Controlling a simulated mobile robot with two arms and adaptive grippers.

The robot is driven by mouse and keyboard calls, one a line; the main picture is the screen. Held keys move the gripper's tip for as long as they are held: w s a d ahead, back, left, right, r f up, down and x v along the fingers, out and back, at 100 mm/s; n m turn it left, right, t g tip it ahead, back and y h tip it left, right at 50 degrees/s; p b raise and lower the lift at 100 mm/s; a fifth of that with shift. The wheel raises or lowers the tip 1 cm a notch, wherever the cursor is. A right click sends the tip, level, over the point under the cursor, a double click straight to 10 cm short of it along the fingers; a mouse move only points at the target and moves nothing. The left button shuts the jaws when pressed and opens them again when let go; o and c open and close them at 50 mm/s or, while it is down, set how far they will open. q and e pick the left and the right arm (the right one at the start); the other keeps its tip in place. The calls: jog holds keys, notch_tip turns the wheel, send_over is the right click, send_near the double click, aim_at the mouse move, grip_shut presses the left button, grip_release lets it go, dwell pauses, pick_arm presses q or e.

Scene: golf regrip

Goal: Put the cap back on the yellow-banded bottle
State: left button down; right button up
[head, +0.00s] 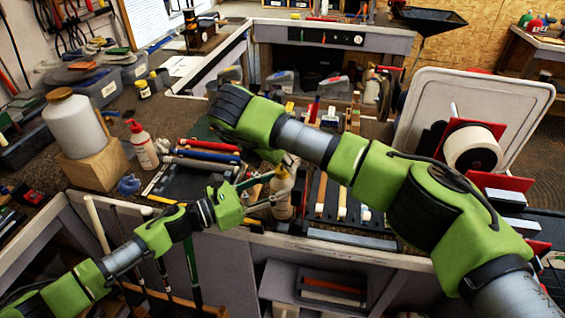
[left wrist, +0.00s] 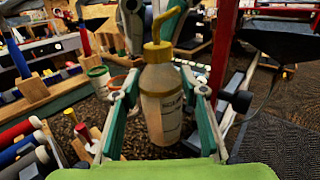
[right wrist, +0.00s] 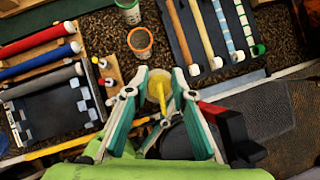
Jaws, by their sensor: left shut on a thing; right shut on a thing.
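The yellow-banded bottle (left wrist: 162,108), pale and translucent with a label, stands upright in the left wrist view; it also shows in the head view (head: 283,197). My left gripper (head: 276,198) is shut on its body from the side. The yellow cap (left wrist: 158,52) with its bent spout is at the bottle's mouth, in line with it. My right gripper (right wrist: 157,88) comes from above and is shut on the cap (right wrist: 156,92), with a finger on either side. Whether the cap is fully seated or just above the neck I cannot tell.
A red-tipped white bottle (head: 143,148) and a large white jug (head: 73,124) on a wooden block stand at left. Two small cups (right wrist: 140,40) stand close to the grippers. Racks of grips and shafts (right wrist: 205,35) crowd the bench. A tape roll (head: 470,152) is at right.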

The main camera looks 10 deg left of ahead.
pick_arm(q)
jog(key=shift+d, duration=0.15)
pick_arm(e)
jog(key=shift+m+h, duration=0.3)
jog(key=shift+m, duration=0.3)
jog(key=shift+d, duration=0.15)
pick_arm(q)
jog(key=shift+d, duration=0.15)
pick_arm(e)
jog(key=o, duration=0.7)
jog(key=shift+r, duration=0.15)
jog(key=shift+r, duration=2.15)
jog(key=o, duration=0.6)
